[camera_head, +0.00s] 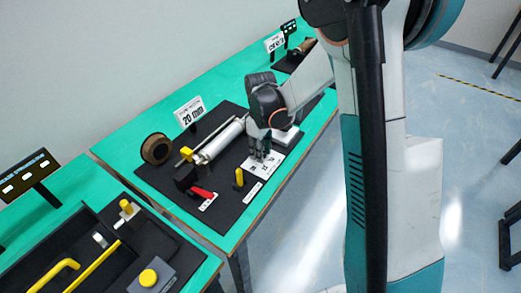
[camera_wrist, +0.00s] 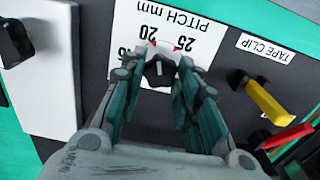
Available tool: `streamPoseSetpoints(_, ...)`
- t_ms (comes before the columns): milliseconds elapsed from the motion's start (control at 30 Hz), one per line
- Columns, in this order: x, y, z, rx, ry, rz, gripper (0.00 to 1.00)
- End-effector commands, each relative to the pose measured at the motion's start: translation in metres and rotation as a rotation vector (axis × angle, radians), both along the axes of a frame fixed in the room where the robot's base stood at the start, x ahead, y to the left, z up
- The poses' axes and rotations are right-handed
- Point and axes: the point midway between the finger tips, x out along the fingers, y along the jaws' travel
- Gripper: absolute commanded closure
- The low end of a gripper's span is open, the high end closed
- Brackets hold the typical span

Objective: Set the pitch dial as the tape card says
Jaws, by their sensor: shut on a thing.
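The tape card (camera_head: 190,112) stands at the back of the middle station and reads "20 mm". The pitch dial (camera_wrist: 159,70) is a black knob on a white plate marked "PITCH mm" (camera_wrist: 172,28), seen upside down in the wrist view. The figures 25 and 20 are readable; another at the left is partly hidden. Small red marks show by the knob's far edge. A pale mark is on the knob, but its exact setting is hard to tell. My gripper (camera_wrist: 157,78) points down over the plate, its fingers on both sides of the knob, shut on it.
A yellow tape clip lever (camera_wrist: 268,103) and a red handle (camera_wrist: 287,137) stand to the right in the wrist view. A white box with a black knob (camera_wrist: 40,75) is at left. A tape roll (camera_head: 156,148) and a silver roller (camera_head: 220,140) lie behind.

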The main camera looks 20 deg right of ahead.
Motion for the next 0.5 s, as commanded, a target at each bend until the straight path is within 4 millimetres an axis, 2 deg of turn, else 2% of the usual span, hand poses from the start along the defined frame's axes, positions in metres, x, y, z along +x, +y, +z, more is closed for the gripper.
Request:
streamPoseSetpoints(200,-0.0001,0.0,-0.0002,0.0,0.0,0.111,0.94)
streamPoseSetpoints(500,-0.0001,0.0,-0.0002,0.0,0.0,0.176,0.94)
